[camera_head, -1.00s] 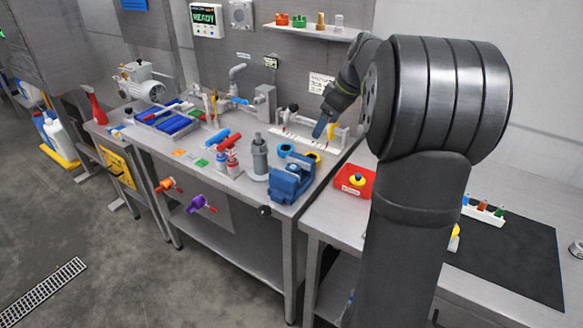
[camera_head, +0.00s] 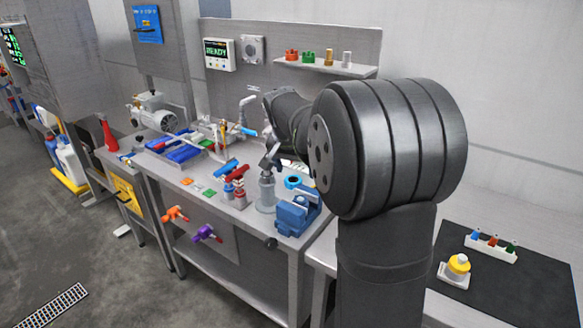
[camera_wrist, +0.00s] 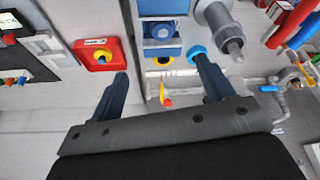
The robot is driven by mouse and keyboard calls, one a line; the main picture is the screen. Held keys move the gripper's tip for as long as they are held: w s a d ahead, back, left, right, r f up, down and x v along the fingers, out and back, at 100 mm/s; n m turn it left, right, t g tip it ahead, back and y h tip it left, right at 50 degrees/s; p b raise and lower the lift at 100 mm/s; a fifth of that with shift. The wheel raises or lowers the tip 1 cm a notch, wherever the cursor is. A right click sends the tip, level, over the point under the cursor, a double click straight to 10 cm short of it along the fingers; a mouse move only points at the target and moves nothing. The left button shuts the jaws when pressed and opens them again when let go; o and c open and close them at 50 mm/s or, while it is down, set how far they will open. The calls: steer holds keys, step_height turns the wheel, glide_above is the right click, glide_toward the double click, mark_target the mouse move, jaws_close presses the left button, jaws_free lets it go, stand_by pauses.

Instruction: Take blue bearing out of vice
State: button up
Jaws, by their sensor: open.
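The blue vice (camera_head: 297,214) stands at the front right corner of the steel bench. In the wrist view the vice (camera_wrist: 160,8) is at the top centre, beyond my fingers. A small pale and bluish part shows between its jaws, too small to tell clearly as the bearing. My gripper (camera_wrist: 161,72) is open and empty. In the head view it hangs near the grey cylinder, partly hidden by my arm.
A grey upright cylinder (camera_head: 266,190) stands left of the vice.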

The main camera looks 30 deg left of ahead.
mark_target(300, 199)
steer(key=shift+m, duration=0.6)
steer(key=x, duration=1.7)
steer(key=shift+a+f, duration=0.15)
steer(key=shift+a, duration=0.1)
steer(key=shift+c, duration=0.2)
steer(key=c, duration=1.3)
steer(key=shift+s, duration=0.15)
steer(key=shift+r, duration=0.3)
step_height(300, 199, up, 10)
steer(key=shift+r, duration=0.2)
stand_by(0.6)
